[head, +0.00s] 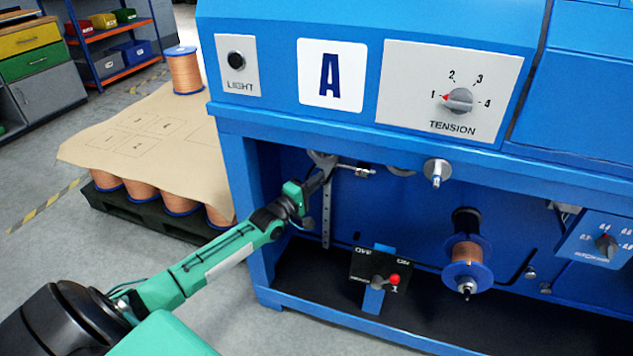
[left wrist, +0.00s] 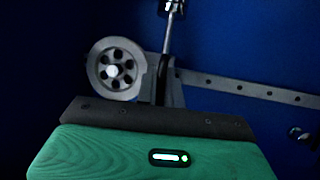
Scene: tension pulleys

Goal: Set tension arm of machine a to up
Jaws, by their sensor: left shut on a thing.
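Machine A (head: 332,75) is blue with a large letter A on its front. A grey perforated bar, which looks like its tension arm (head: 326,222), stands upright under the overhang, with a grey pulley (head: 322,158) at its upper end. In the left wrist view the bar (left wrist: 250,88) and the spoked pulley (left wrist: 115,70) lie in line. My left gripper (head: 322,172) is shut on the arm near the pulley; its fingers partly hide the grip. A thin metal rod (head: 355,171) sticks out to the right there. My right gripper is not in view.
A tension dial (head: 459,100) points at 1. Below stand a black switch box (head: 378,270) with a red knob and a copper spool (head: 466,258). A metal roller (head: 437,172) is right of the arm. A paper-covered pallet of spools (head: 150,140) is at left.

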